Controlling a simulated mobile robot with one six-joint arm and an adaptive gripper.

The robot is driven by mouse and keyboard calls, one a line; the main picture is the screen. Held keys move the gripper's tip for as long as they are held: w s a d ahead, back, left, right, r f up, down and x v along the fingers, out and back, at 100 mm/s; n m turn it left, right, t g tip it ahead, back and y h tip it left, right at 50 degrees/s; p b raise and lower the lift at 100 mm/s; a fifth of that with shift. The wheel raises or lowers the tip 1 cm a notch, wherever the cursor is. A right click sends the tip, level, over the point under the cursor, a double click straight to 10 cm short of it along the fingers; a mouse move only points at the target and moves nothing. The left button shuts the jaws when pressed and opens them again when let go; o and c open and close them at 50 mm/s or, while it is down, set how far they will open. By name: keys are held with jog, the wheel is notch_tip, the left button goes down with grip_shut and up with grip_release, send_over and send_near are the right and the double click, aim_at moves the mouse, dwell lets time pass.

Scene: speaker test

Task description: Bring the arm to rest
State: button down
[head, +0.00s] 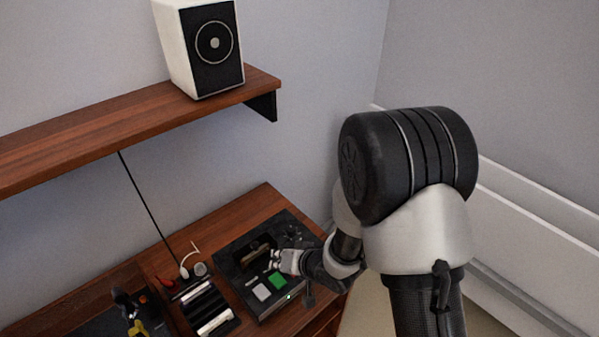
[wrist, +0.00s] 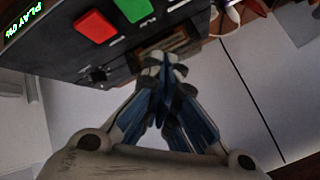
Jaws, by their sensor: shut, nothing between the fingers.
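My gripper (head: 276,260) is low over the black test box (head: 235,258) on the desk in the head view. In the wrist view its blue-and-grey fingers (wrist: 162,62) are together with nothing between them. The fingertips appear close to a brown slot-like part of the box; I cannot tell whether they touch it. My arm reaches down from the right, bent at the elbow. The wrist view shows a red button (wrist: 97,27) and a green "PLAY 0%" display (wrist: 22,24).
A white speaker (head: 180,50) with a black front stands on the wall shelf (head: 100,127) above the desk (head: 255,205). A black rack (head: 202,303) and a cable lie left of the box, with tools farther left. A white panel (head: 525,240) runs along the right wall.

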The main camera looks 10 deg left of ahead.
jog(key=d+r+m+t+h+b, duration=0.15)
jog(key=d+r+h, duration=0.55)
jog(key=d+r, duration=1.05)
jog(key=s+d+r+g+b, duration=0.1)
jog(key=s+d, duration=0.3)
jog(key=s, duration=0.6)
jog(key=s+d+r+g+b, duration=0.1)
jog(key=s+d+r, duration=0.3)
jog(key=s, duration=0.6)
jog(key=shift+s+d+r+h, duration=0.2)
jog(key=shift+s+d+h, duration=0.1)
jog(key=shift+s+d, duration=0.15)
jog(key=shift+w+m, duration=0.1)
jog(key=shift+m, duration=0.15)
